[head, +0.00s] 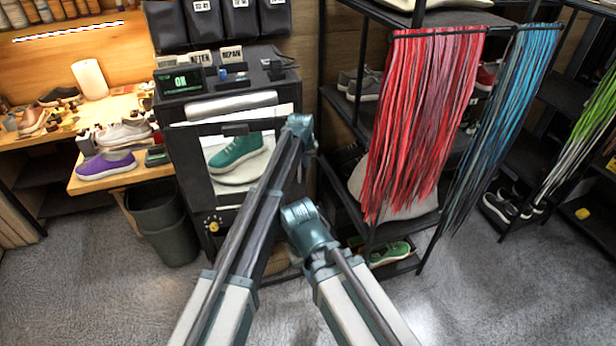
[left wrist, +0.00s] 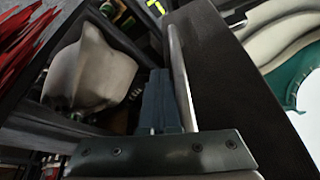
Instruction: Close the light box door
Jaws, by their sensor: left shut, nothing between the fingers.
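The light box (head: 188,150) is a dark cabinet with a green screen reading OK. Its front is open to view, and a green sneaker (head: 237,150) sits inside on a white surface. I cannot clearly pick out the door in the head view. The end of my left arm (head: 301,127) is at the box's right front edge; its fingertips are hard to make out there. In the left wrist view, my left gripper (left wrist: 170,85) is shut and empty beside a dark panel (left wrist: 235,85), with the green sneaker (left wrist: 295,95) beyond it. My right gripper is not visible; only its arm shows.
A black shelf rack with red laces (head: 425,115) and blue laces (head: 515,110) stands close on the right. A dark bin (head: 165,230) and a wooden workbench (head: 120,178) with a purple shoe (head: 106,165) are on the left. The grey floor in front is open.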

